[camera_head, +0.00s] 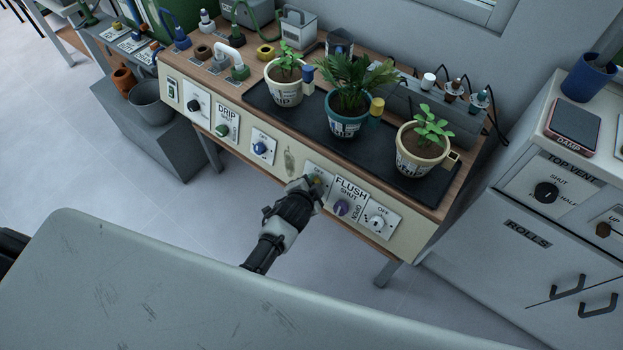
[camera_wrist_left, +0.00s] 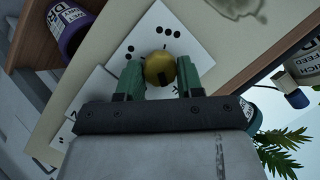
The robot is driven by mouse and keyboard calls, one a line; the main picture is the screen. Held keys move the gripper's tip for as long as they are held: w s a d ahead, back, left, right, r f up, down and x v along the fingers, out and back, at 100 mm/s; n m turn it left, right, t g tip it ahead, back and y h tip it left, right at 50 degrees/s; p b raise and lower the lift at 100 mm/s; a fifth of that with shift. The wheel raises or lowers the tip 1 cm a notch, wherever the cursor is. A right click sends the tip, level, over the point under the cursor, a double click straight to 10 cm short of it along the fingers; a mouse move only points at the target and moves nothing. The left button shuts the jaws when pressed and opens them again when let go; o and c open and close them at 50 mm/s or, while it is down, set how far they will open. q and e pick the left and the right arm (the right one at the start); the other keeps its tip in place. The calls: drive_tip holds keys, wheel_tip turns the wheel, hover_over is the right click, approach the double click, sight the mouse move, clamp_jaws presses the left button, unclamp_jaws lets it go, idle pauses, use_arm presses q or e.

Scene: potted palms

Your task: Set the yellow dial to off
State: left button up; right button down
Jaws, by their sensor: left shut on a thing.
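The yellow dial (camera_wrist_left: 160,68) sits on a white plate (camera_wrist_left: 151,34) with groups of black dots. In the left wrist view, the green fingers of my left gripper (camera_wrist_left: 160,74) are shut on it from both sides. A dark mark shows on the dial's lower edge, towards my palm. In the head view my left gripper (camera_head: 312,183) is at the front panel and hides most of the dial. The plate (camera_head: 319,172) there carries the word OFF at its top. I cannot tell which setting the mark points to. My right gripper is not in view.
The bench panel (camera_head: 289,162) also has a blue dial (camera_head: 260,148) on the left, and a purple dial (camera_head: 341,207) and a white dial (camera_head: 377,222) close on the right. Several potted plants stand on the black tray (camera_head: 262,101) above. A grey surface (camera_head: 180,285) fills the foreground.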

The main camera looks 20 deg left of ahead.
use_arm(q)
drive_tip(key=shift+a+n+g+h+p, duration=0.1)
drive_tip(key=shift+n+g+h+p, duration=0.3)
drive_tip(key=shift+n+p, duration=0.65)
drive_tip(key=shift+a+n+g+h+p, duration=0.1)
drive_tip(key=shift+n+g+h+p, duration=0.3)
drive_tip(key=shift+n+p, duration=0.65)
drive_tip(key=shift+n, duration=0.4)
drive_tip(key=o, duration=0.9)
drive_tip(key=shift+r, duration=0.1)
drive_tip(key=p+v, duration=0.1)
drive_tip(key=v, duration=0.9)
drive_tip(key=shift+s+a+r+p, duration=0.1)
drive_tip(key=shift+s+r+p, duration=0.05)
drive_tip(key=shift+s+p, duration=0.15)
